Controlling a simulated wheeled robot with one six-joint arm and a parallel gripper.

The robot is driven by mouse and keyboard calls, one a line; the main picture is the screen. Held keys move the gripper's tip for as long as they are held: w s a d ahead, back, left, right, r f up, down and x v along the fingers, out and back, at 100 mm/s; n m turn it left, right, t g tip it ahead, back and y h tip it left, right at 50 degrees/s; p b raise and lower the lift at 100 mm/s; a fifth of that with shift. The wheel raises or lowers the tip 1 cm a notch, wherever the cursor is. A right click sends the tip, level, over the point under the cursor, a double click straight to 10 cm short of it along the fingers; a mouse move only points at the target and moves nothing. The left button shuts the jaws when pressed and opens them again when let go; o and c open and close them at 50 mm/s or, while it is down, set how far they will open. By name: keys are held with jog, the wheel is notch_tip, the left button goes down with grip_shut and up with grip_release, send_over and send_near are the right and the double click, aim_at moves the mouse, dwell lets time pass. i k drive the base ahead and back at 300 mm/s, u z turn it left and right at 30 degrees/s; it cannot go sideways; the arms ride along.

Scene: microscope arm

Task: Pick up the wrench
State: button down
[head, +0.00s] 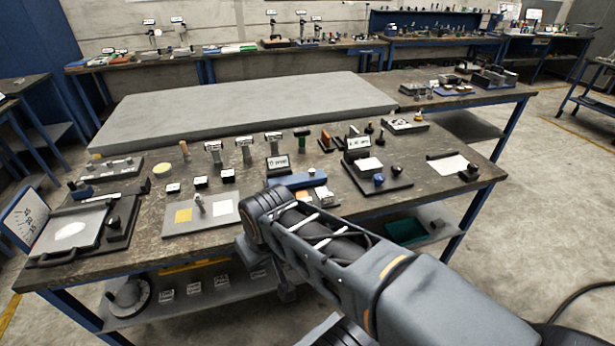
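I cannot make out a wrench among the small items on the workbench (150,250). Small tools, blocks and stamp-like pieces with labels stand on its dark top, too small to identify surely. My arm reaches in from the lower right, and its elbow joint is over the bench's front edge. The arm covers part of the front edge and the lower shelf. My gripper's fingers do not show, so what they hold is hidden.
A large grey slab (250,105) lies along the back of the bench. A dark tray with a white sheet (448,165) is at the right. Open floor (560,230) lies to the right.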

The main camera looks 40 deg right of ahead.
aim_at(274, 137)
jog(key=k, duration=1)
jog(key=z, duration=1.2)
jog(key=i, duration=1.9)
jog(key=u, duration=1.95)
